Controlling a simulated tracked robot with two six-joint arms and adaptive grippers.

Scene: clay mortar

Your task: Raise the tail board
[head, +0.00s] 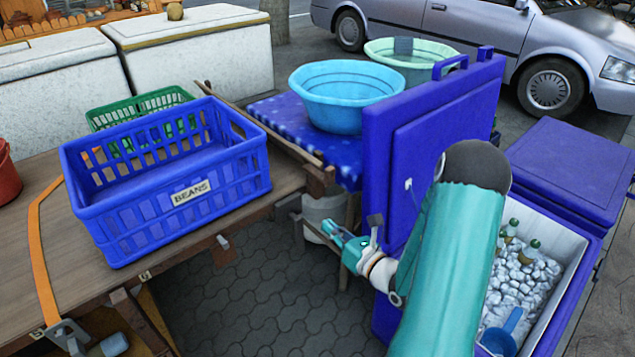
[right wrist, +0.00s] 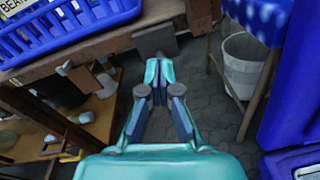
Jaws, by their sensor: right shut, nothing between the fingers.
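A brown wooden bed (head: 45,240) fills the left of the head view, and its edge also shows in the right wrist view (right wrist: 80,55). I cannot clearly pick out the tail board; it may hang at this edge, seen only in part. A dark metal plate (right wrist: 157,41) sits at the wooden edge in the right wrist view. My teal right gripper (head: 329,228) is in front of the bed's right end, low over the paving. In the right wrist view its fingers (right wrist: 159,66) are shut and empty, pointing toward the plate; contact is unclear. My left gripper is out of view.
A blue crate marked BEANS (head: 165,180) stands on the bed, with a green crate (head: 140,105) behind. An orange strap (head: 42,260) lies left. A blue ice chest (head: 430,150) with raised lid stands right. A white bucket (right wrist: 240,65) stands below the basin table (head: 290,125).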

